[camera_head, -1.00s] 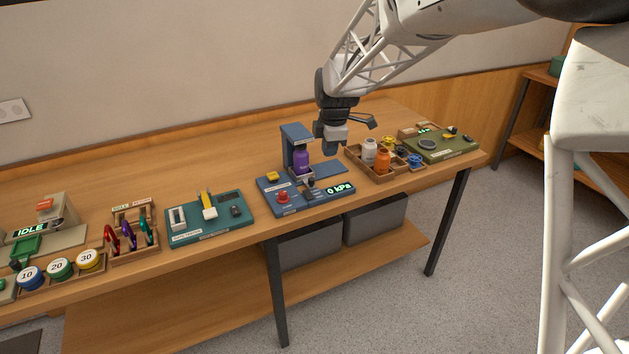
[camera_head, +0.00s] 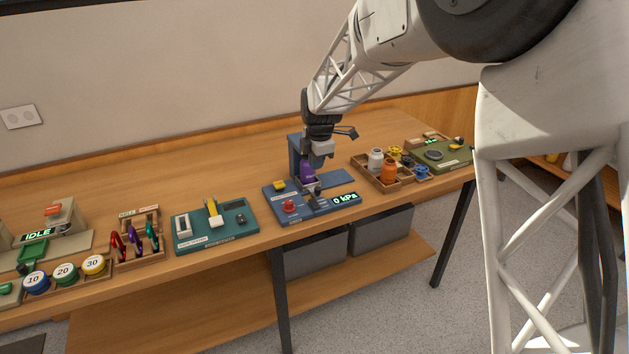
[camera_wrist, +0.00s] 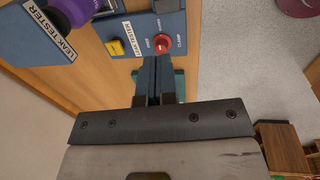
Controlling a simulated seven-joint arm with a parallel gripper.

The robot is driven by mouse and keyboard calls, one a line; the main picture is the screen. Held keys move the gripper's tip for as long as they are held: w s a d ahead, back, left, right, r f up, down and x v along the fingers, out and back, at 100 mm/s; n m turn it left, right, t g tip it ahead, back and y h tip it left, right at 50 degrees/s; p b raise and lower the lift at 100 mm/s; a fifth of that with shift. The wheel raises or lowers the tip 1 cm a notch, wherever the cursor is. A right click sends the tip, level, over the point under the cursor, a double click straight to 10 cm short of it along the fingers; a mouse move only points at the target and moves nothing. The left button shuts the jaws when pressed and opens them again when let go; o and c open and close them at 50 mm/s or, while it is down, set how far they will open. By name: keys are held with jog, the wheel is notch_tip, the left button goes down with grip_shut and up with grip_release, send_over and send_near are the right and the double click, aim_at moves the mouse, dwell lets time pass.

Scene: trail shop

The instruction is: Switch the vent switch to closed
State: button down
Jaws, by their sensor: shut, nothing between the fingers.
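The blue leak tester (camera_head: 338,203) stands near the middle of the table, with a purple bottle (camera_head: 307,170) in its stand and a display reading 0 kPa. On its base are a red knob (camera_wrist: 162,44), a yellow button (camera_wrist: 115,47) and small grey controls. A grey piece (camera_wrist: 166,5) is cut off at the top of the wrist view; I cannot tell whether it is the vent switch, or its position. My gripper (camera_head: 314,181) is low over the tester, in front of the bottle. Its shut, empty fingers (camera_wrist: 158,66) show beside the red knob in the wrist view.
A wooden tray (camera_head: 377,182) with several jars stands right of the tester, with a green scale station (camera_head: 446,160) beyond. A teal station (camera_head: 205,240) stands to the left. Bare table (camera_head: 215,165) lies behind the stations.

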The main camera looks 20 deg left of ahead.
aim_at(315, 204)
jog(key=f, duration=0.4)
jog(key=w+a+f, duration=0.1)
jog(key=f, duration=0.8)
jog(key=shift+w+a+f, duration=0.25)
jog(key=shift+a+f, duration=0.05)
jog(key=shift+w+a+f+g, duration=0.1)
jog(key=shift+f+g, duration=0.2)
dwell(0.3)
jog(key=shift+d, duration=0.2)
jog(key=shift+s+d+r, duration=0.1)
jog(key=shift+s+d, duration=0.3)
jog(key=shift+s, duration=0.2)
jog(key=shift+r, duration=0.2)
